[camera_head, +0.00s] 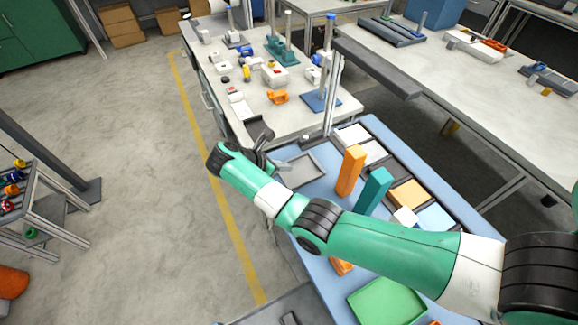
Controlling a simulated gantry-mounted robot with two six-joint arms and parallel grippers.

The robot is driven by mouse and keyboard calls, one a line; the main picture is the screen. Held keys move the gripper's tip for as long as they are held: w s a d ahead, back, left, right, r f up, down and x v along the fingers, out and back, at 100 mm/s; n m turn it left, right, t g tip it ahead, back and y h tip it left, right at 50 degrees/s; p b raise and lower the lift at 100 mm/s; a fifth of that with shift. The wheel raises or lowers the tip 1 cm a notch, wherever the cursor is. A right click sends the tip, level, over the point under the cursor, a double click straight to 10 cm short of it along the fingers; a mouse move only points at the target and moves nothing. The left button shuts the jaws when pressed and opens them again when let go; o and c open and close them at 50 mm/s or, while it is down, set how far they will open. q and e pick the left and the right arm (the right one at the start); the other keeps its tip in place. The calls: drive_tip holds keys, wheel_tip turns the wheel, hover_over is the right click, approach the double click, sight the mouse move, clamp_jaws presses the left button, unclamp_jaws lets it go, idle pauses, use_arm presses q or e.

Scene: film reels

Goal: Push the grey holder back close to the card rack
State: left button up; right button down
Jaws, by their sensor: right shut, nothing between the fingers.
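A shallow grey tray (304,170), which looks like the grey holder, lies at the far left corner of the blue table. A dark rack (388,172) with white, orange and pale blue cards runs along the table's far right side. A gap shows between the tray and the rack. My right gripper (263,143) is shut and empty, just left of the tray at the table's edge. I cannot tell whether it touches the tray. My right arm hides part of the table's middle. My left gripper is not in view.
An upright orange block (350,171) and a teal block (374,190) stand between the tray and my arm. A green tray (388,302) lies in front. A cluttered white workbench (340,101) is behind.

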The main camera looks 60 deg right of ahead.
sight(313, 163)
drive_tip(key=b+x, duration=0.2)
drive_tip(key=x, duration=0.5)
drive_tip(key=shift+s+d+f, duration=0.15)
drive_tip(key=shift+f, duration=0.2)
drive_tip(key=d, duration=0.1)
drive_tip(key=s+d, duration=0.1)
drive_tip(key=d, duration=0.1)
drive_tip(key=shift+s+d, duration=0.3)
drive_tip(key=shift+d, duration=0.15)
drive_tip(key=s+d, duration=0.1)
drive_tip(key=d, duration=0.2)
drive_tip(key=s+d, duration=0.1)
drive_tip(key=d, duration=0.2)
drive_tip(key=s+d, duration=0.2)
drive_tip(key=d, duration=0.1)
drive_tip(key=shift+a, duration=0.1)
